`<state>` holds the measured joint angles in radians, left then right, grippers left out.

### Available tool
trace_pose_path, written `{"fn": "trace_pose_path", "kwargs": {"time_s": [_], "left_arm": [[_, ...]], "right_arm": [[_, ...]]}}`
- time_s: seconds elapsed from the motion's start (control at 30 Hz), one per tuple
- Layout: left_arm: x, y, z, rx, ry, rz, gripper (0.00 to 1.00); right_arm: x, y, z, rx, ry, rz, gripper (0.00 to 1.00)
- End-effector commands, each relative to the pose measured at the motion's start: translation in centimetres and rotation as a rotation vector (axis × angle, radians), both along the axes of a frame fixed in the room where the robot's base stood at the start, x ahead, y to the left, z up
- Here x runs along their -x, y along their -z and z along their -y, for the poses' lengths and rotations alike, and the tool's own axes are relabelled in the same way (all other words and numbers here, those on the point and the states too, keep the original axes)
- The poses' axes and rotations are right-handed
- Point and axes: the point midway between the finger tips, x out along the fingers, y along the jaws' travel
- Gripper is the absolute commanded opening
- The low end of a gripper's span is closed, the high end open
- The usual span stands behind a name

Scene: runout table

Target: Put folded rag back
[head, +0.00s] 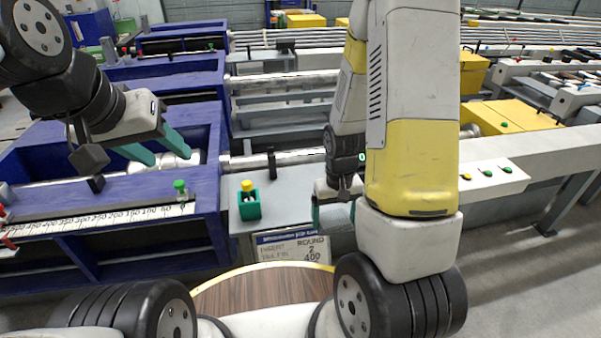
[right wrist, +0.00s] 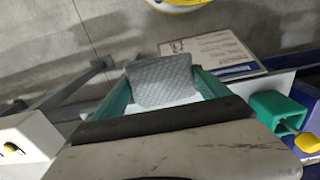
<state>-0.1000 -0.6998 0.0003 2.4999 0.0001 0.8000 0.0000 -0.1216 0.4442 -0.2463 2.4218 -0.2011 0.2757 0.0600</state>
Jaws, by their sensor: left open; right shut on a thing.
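In the right wrist view the folded rag (right wrist: 163,82) is a grey, quilted cloth pad. It sits between the green fingers of my right gripper (right wrist: 160,88), which is shut on it. My left gripper (head: 158,152) has green fingers apart and empty. It is above the blue frame at the left.
A green holder with a yellow-topped item (head: 248,200) stands on the grey table (head: 285,190), left of my right gripper. A black post (head: 271,163) is behind it. A printed sign (head: 293,247) hangs at the table's front. A ruler scale (head: 110,220) runs along the blue frame.

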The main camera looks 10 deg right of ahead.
Motion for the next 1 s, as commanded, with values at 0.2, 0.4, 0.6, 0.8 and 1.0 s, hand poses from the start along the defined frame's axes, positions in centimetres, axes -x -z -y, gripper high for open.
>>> {"fn": "trace_pose_path", "kwargs": {"time_s": [0.2, 0.4, 0.6, 0.8, 1.0], "left_arm": [[0.0, 0.0, 0.0, 0.0, 0.0, 0.0, 0.48], [0.0, 0.0, 0.0, 0.0, 0.0, 0.0, 0.48], [0.0, 0.0, 0.0, 0.0, 0.0, 0.0, 0.48], [0.0, 0.0, 0.0, 0.0, 0.0, 0.0, 0.48], [0.0, 0.0, 0.0, 0.0, 0.0, 0.0, 0.48]], "right_arm": [[-3.3, 0.1, -0.5, 0.0, -0.004, 0.0, 0.48], [-8.7, 0.7, -1.4, 0.0, -0.003, 0.001, 0.48], [-13.1, 1.1, -2.2, 0.0, -0.002, 0.0, 0.48], [-14.8, 1.2, -2.4, 0.0, -0.002, 0.0, 0.48], [-15.4, 2.9, -2.5, 0.0, -0.001, -0.006, 0.48]]}}
